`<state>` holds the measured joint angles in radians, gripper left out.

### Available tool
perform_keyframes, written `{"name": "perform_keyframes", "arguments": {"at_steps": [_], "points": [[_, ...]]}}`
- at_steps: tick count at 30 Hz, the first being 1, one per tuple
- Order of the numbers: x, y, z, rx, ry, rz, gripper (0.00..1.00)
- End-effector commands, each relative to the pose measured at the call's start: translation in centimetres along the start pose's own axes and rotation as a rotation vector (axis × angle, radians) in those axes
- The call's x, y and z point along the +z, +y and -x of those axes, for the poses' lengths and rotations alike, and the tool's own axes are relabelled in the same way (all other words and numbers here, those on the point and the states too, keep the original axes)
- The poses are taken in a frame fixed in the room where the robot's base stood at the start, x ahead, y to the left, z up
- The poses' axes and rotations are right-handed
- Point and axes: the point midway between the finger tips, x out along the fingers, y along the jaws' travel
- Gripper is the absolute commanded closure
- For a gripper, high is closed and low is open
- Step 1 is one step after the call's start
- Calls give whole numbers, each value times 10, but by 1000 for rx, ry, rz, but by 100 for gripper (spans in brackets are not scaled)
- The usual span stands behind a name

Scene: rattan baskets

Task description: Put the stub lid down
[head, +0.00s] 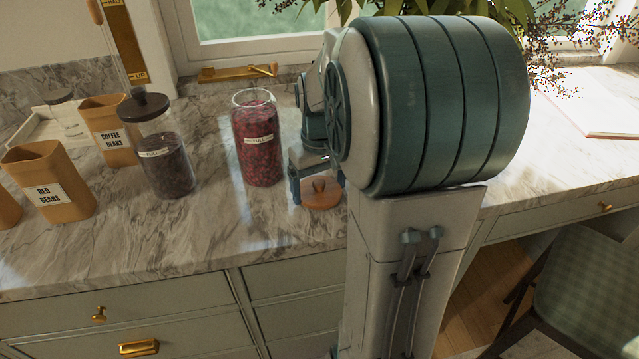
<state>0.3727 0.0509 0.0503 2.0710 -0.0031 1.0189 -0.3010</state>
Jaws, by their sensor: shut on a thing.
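The stub lid (321,202) is a round, flat wooden lid with a short knob on top. It is level, at or just above the marble counter (235,225), right of the jar of red beans; I cannot tell whether it touches the counter. My gripper (318,179) is over the lid and shut on it, with a finger on either side of the knob. My arm hides part of the gripper and the counter behind it. The glass jar of red beans (258,150) has a "FULL" label and an open top.
A lidded jar of dark beans (160,155) stands further left. The counter in front of the red jar is clear.

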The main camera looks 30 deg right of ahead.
Motion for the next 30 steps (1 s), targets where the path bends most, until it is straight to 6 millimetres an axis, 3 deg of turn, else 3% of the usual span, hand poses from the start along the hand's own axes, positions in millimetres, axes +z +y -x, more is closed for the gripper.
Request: {"name": "perform_keyframes", "arguments": {"at_steps": [2, 3, 4, 14, 30], "points": [[0, 0, -4, 0, -1, 0, 37], [0, 0, -3, 0, 0, 0, 3], [0, 0, -2, 0, -1, 0, 0], [0, 0, 5, 1, 1, 0, 0], [-1, 0, 107, 1, 2, 0, 0]]}}
